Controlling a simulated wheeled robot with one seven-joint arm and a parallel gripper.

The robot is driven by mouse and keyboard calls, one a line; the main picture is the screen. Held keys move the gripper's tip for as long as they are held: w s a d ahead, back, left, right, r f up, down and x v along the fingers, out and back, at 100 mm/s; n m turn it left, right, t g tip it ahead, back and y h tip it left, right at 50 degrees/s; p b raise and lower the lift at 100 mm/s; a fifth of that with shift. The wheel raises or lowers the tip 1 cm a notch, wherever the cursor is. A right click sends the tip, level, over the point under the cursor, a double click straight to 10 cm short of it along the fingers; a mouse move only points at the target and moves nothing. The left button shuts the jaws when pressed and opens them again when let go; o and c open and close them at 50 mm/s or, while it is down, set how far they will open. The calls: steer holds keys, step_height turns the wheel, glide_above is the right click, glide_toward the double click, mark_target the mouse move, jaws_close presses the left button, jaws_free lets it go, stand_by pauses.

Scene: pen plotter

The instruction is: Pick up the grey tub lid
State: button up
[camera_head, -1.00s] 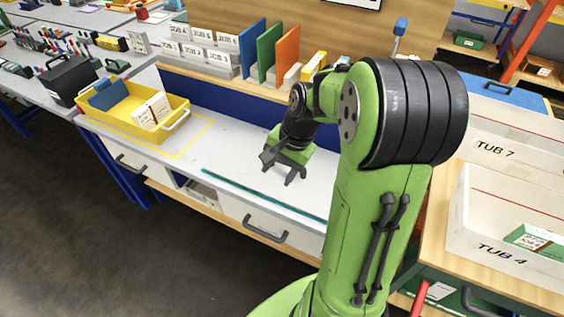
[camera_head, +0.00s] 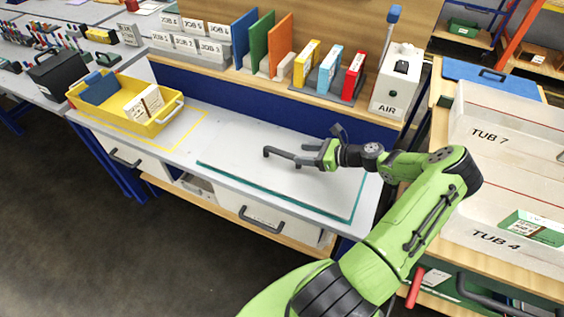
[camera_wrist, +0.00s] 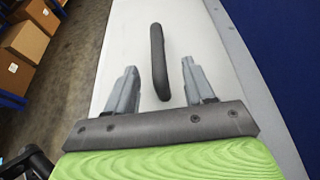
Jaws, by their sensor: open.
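A dark grey bar handle (camera_head: 279,152) stands up from a pale surface on the workbench. In the wrist view the handle (camera_wrist: 158,62) runs lengthwise between the two spread fingers of my gripper (camera_wrist: 159,78). The fingers are apart from it on both sides. Nothing is held.
A teal outline (camera_head: 270,198) marks the bench top around this area. A yellow crate (camera_head: 120,113) stands to the left. A shelf with folders, binders and a white AIR box (camera_head: 398,82) runs behind. Tub 7 (camera_head: 505,125) and Tub 4 (camera_head: 490,215) stand at the right.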

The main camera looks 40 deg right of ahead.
mark_target(287, 153)
steer(key=b+x, duration=0.1)
steer(key=x, duration=0.6)
steer(key=shift+w+a, duration=0.1)
steer(key=shift+a, duration=0.15)
jaws_close()
